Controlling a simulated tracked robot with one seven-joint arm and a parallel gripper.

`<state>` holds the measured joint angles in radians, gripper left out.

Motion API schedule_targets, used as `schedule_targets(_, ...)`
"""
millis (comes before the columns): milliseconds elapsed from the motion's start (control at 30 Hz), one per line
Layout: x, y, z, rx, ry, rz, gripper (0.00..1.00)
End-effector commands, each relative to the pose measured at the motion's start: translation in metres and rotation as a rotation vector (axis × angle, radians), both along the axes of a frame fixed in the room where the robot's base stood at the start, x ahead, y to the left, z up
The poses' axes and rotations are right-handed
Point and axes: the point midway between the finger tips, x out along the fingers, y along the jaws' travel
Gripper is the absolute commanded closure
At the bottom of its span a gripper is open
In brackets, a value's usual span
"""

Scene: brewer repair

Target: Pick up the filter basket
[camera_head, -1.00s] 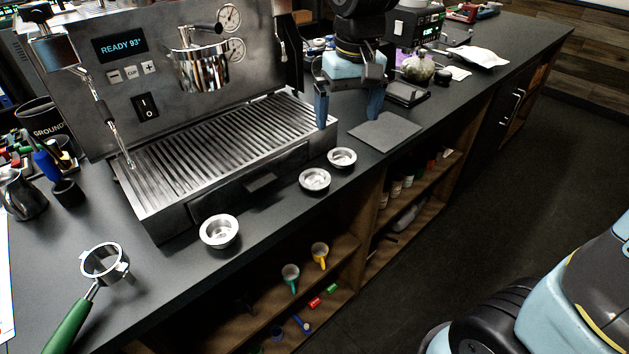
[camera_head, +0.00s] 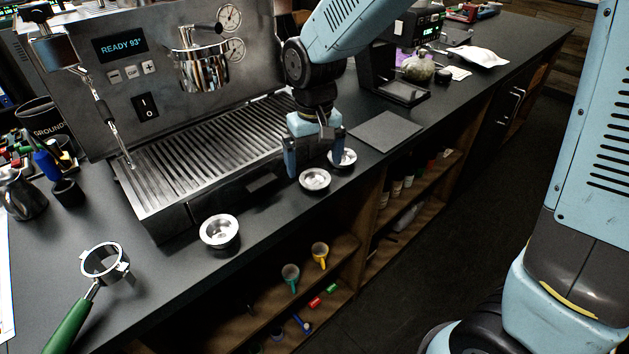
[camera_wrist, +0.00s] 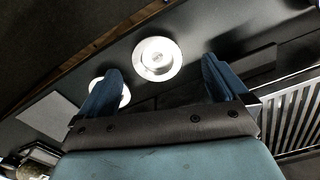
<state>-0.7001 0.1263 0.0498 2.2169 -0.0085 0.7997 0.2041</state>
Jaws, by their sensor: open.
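Three silver filter baskets lie on the dark counter in front of the espresso machine: a near-left one (camera_head: 219,231), a middle one (camera_head: 314,180) and a right one (camera_head: 345,158). My gripper (camera_head: 315,165) is open with its blue fingers pointing down, above the middle and right baskets. One finger partly covers the right basket. In the wrist view, one basket (camera_wrist: 157,58) shows between and beyond the open fingers. Another basket (camera_wrist: 123,95) is partly hidden by the left finger. Nothing is between the fingertips that I can see as held.
The espresso machine's slatted drip tray (camera_head: 215,150) is just behind the baskets. A portafilter with a green handle (camera_head: 68,326) lies at the front left. A flat dark mat (camera_head: 385,131) lies to the right. The counter's front edge is close, with open shelves below.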

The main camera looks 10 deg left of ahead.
Motion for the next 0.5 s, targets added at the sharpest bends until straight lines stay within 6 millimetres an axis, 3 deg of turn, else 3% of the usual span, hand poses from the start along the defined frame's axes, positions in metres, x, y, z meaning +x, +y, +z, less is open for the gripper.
schedule_targets(500, 0.007, -0.002, -0.051, 0.000, 0.000, 0.001, 0.00)
